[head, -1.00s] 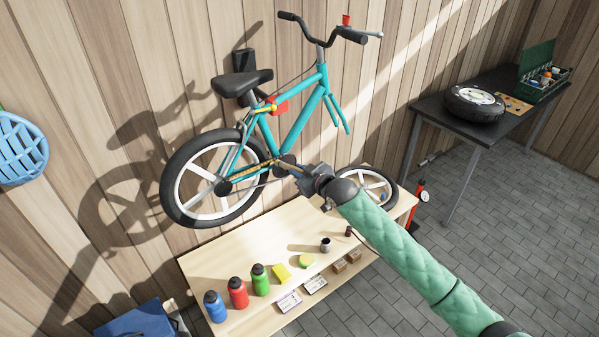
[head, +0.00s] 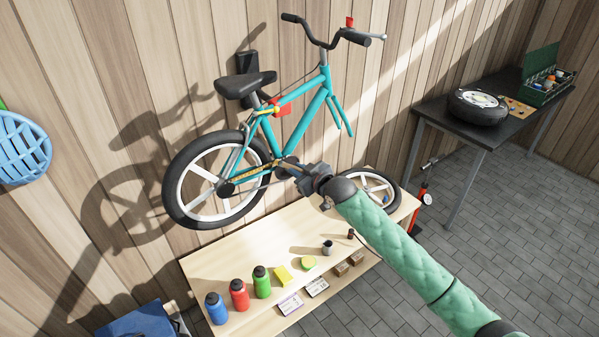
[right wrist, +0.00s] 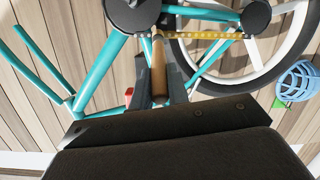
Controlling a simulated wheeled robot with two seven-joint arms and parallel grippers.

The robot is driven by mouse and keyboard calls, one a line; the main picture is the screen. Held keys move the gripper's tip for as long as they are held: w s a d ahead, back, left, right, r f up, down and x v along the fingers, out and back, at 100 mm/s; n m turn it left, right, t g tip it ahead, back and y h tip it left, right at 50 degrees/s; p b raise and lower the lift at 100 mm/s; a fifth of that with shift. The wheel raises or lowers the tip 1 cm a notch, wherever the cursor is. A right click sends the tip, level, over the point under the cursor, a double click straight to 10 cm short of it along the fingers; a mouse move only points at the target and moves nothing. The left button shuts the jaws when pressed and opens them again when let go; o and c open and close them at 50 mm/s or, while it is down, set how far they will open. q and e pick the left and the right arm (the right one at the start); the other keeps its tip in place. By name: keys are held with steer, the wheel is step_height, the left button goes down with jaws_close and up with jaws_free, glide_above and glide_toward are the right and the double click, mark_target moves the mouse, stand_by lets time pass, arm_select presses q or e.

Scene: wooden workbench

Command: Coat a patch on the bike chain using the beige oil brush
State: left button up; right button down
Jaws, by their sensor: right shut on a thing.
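The bike chain (head: 250,171) runs as a golden-brown line from the rear hub to the crank of the teal bike (head: 302,127). It also shows in the right wrist view (right wrist: 205,37). My right gripper (head: 285,170) is at the crank end of the chain. In the right wrist view, my right gripper (right wrist: 158,82) is shut on the tan handle of the oil brush (right wrist: 159,68). The brush points up toward the chain beside the dark crank parts. Its tip is small there, and I cannot tell whether it touches the chain. My left gripper is not in view.
A wooden bench (head: 225,258) below the bike holds several bottles, a yellow sponge (head: 283,274), a grey cup (head: 327,247) and small boxes.

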steer(key=s+a+p, duration=0.2)
steer(key=s+a, duration=0.8)
steer(key=a, duration=0.4)
steer(key=shift+s, duration=0.2)
stand_by(2.0)
steer(key=shift+w, duration=0.1)
steer(key=shift+w+d+b, duration=0.15)
steer(key=shift+w+d, duration=1.55)
steer(key=shift+d, duration=0.65)
steer(key=shift+w+d+b, duration=0.1)
steer(key=shift+w+d, duration=1.6)
steer(key=shift+d, duration=0.65)
steer(key=shift+w+d+b, duration=0.15)
steer(key=shift+w+d, duration=1.55)
steer(key=shift+d, duration=0.65)
